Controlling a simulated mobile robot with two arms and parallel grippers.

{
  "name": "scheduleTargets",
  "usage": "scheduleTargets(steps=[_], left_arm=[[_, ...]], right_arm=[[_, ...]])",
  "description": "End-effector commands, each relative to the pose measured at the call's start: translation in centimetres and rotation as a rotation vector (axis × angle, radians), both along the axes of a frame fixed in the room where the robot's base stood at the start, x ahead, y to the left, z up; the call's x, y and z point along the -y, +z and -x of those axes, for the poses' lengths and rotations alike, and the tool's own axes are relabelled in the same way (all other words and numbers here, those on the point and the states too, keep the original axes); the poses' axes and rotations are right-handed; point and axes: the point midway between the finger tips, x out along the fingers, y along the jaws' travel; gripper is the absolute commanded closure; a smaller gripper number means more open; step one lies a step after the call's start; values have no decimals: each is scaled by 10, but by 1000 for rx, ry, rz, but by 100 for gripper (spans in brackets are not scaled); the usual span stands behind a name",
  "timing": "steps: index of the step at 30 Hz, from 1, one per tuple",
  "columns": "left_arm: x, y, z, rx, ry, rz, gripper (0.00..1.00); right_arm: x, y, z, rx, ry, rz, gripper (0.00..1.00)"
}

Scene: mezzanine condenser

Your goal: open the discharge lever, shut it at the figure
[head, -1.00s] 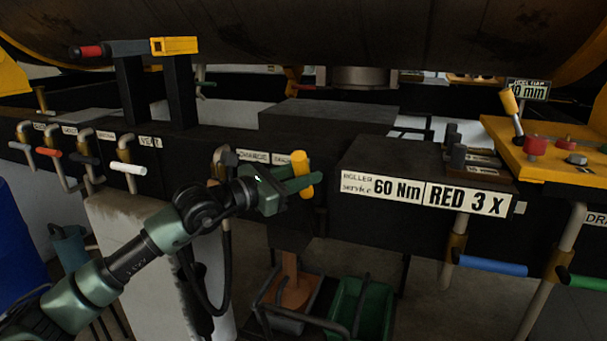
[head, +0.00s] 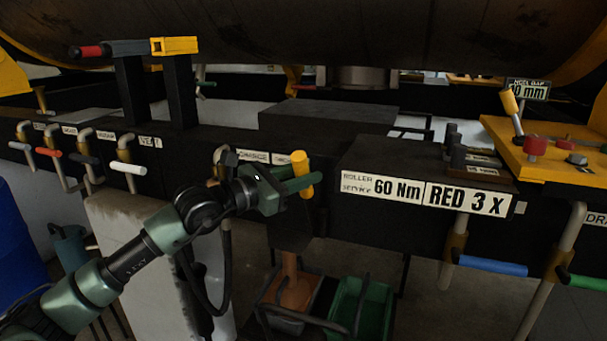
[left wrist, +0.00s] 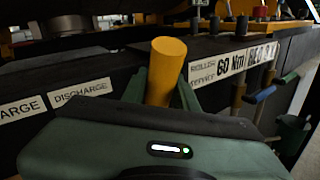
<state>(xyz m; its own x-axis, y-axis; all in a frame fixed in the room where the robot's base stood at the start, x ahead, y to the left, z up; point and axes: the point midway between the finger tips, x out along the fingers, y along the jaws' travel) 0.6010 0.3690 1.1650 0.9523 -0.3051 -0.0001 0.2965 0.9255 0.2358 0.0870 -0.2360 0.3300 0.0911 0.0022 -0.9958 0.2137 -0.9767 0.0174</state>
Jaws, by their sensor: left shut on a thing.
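The yellow handle (head: 300,161) projects from the front of the dark beam, beside the label DISCHARGE (head: 253,157). My left gripper (head: 304,184) is shut on this yellow handle, and its green fingers lie on both sides of it. In the left wrist view the handle (left wrist: 166,68) stands up between the fingers, slightly tilted. A DISCHARGE label (left wrist: 82,92) is to its left there. The handle's mounting is hidden behind my gripper. A small sign (head: 527,90) at the upper right shows a figure in mm, partly unclear. My right gripper is not in view.
Several levers with white, black, red and grey grips line the left. A blue grip (head: 492,266) and a green grip (head: 588,283) stick out at the right. A green bin (head: 362,305) stands below. A plate (head: 424,194) reads 60 Nm and RED 3 X.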

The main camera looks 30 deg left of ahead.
Motion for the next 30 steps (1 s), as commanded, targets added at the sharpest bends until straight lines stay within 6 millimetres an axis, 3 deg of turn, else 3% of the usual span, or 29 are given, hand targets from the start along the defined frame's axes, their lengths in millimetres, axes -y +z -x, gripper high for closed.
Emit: scheduleTargets(steps=[8, 15, 24, 30], left_arm=[[0, 3, -2, -8, -1, 4, 100], [-8, 24, -27, -126, 5, 35, 100], [-18, 30, -68, -325, 5, 83, 100], [-20, 25, -80, -423, 3, 105, 100]], right_arm=[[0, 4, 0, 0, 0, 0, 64], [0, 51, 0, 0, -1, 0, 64], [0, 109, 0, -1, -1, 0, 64], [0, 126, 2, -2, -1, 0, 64]])
